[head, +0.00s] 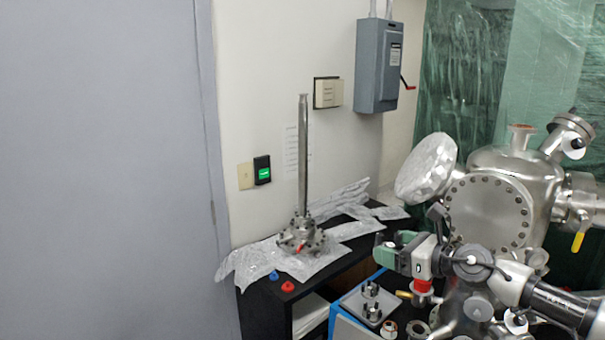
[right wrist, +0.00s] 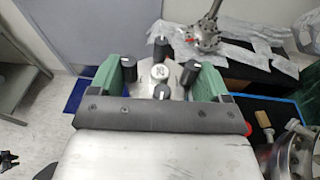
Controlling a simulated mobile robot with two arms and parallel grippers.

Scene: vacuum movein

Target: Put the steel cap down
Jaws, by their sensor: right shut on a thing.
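My right gripper (head: 391,256) reaches in from the right in the head view, above and just right of a grey tray (head: 349,306). In the right wrist view its green fingers (right wrist: 162,82) are shut around the steel cap (right wrist: 160,72), a small steel piece with a round marked centre and black knobs around it. The fingers lie left and right of the cap. In the head view the cap is mostly hidden at the fingers. The cap's underside is hidden. My left gripper is out of view.
A black bench (head: 262,318) holds a tall steel tube on a flange (head: 303,160), foil, and red (head: 288,286) and blue (head: 274,275) caps. A large steel chamber (head: 490,212) crowds the right.

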